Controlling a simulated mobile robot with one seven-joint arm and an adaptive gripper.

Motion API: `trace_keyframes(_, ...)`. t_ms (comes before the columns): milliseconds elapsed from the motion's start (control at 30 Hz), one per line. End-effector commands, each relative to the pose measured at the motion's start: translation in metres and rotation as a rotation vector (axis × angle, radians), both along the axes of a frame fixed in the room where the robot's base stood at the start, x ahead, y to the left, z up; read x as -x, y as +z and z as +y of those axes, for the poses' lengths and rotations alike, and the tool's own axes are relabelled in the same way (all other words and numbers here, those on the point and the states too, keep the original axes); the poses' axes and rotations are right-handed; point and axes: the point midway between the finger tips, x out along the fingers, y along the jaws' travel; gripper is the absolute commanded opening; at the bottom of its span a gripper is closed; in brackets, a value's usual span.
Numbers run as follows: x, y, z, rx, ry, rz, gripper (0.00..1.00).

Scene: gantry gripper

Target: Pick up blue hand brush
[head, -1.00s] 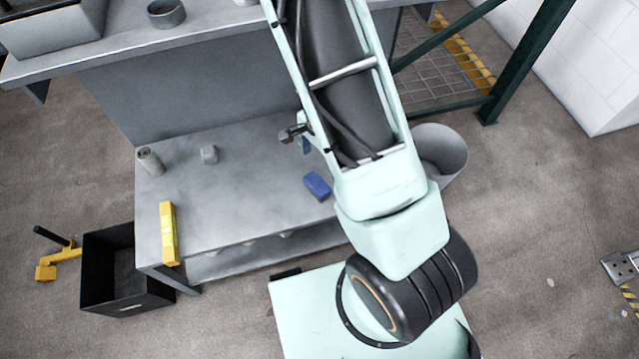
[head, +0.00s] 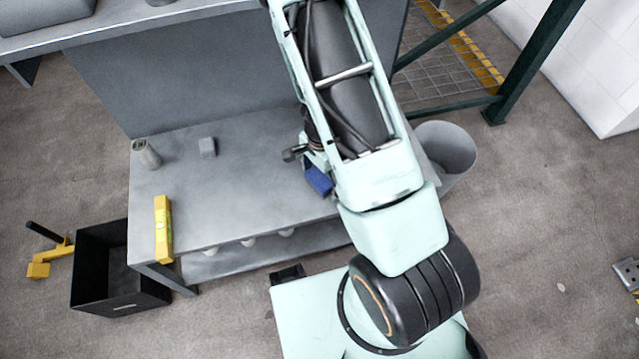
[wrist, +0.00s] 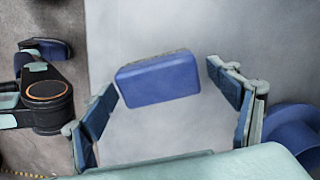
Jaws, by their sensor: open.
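The blue hand brush (head: 319,181) lies on the grey workbench (head: 250,195), near its right front edge, and my arm partly covers it in the head view. In the wrist view the brush (wrist: 158,80) is a blue block with a greyish strip along its far edge. My gripper (wrist: 164,78) is open in the wrist view, with one finger left and one right of the brush. A gap shows on both sides, narrower on the left. In the head view only a small part of the gripper shows beside my arm.
A yellow spirit level (head: 163,230), a small grey block (head: 207,147) and a grey can (head: 147,154) stand on the left of the bench. A black bin (head: 118,282) is on the floor left. A grey bucket (head: 446,150) stands right of the bench. The bench middle is clear.

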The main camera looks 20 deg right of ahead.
Motion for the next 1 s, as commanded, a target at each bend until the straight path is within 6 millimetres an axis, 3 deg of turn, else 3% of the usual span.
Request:
trace_keyframes(133,0.0,0.001,0.0,0.0,0.0,-0.001,0.81)
trace_keyframes(600,0.0,0.002,0.0,0.0,0.001,0.0,0.31)
trace_keyframes(833,0.0,0.003,0.0,0.001,0.001,0.0,0.31)
trace_keyframes(1000,0.0,0.015,0.0,0.001,0.002,-0.001,0.31)
